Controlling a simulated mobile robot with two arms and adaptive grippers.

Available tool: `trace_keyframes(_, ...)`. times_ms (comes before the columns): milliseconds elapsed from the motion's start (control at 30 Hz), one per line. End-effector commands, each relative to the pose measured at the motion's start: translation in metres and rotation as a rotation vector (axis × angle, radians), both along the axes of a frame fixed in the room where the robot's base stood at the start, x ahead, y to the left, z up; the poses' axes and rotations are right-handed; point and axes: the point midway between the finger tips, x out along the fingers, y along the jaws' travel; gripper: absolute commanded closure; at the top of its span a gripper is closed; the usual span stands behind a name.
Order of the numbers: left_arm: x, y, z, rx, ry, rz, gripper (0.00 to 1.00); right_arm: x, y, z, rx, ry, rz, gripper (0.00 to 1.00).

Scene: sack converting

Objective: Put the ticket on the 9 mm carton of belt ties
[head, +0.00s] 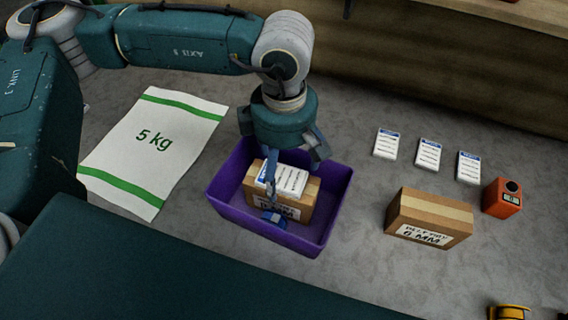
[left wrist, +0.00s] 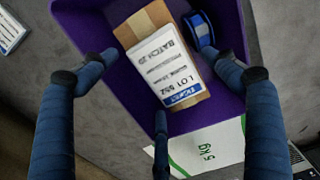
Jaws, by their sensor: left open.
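A white ticket (head: 293,181) with a blue band lies on top of a brown carton (head: 252,190) inside a purple bin (head: 334,205). In the left wrist view the ticket (left wrist: 165,65) reads "LOT 552" and lies along the carton (left wrist: 137,30). The carton's front label is partly hidden by a finger, so its size cannot be read. My left gripper (head: 283,165) is open above the ticket, its fingers spread around the carton and apart from the ticket. My right gripper is not in view.
A blue roll (head: 273,219) lies in the bin beside the carton. Three tickets (head: 428,154) lie in a row at the right, near an orange device (head: 502,197). A flat 5 kg sack (head: 153,142) lies at the left. Grey surface is clear between bin and second carton.

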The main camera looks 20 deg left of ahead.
Motion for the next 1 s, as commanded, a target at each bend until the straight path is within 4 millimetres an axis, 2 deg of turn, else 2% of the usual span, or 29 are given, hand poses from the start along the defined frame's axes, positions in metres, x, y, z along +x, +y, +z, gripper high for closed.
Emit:
trace_keyframes(100, 0.000, 0.000, 0.007, 0.000, -0.001, 0.000, 0.14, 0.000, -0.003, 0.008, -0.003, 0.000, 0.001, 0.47)
trace_keyframes(167, 0.001, -0.001, 0.012, -0.001, -0.003, 0.001, 0.14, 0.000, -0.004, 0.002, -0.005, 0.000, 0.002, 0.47)
trace_keyframes(500, 0.001, -0.001, 0.084, -0.001, -0.005, 0.000, 0.14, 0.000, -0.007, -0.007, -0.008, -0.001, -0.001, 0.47)
trace_keyframes(633, 0.001, -0.001, 0.105, -0.002, -0.003, 0.001, 0.14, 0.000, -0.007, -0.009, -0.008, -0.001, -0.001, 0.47)
trace_keyframes(800, 0.000, 0.000, 0.120, -0.001, -0.001, 0.000, 0.14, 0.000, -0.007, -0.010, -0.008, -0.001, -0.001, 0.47)
trace_keyframes(1000, 0.000, 0.000, 0.123, 0.000, 0.000, 0.000, 0.14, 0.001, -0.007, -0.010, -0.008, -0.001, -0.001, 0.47)
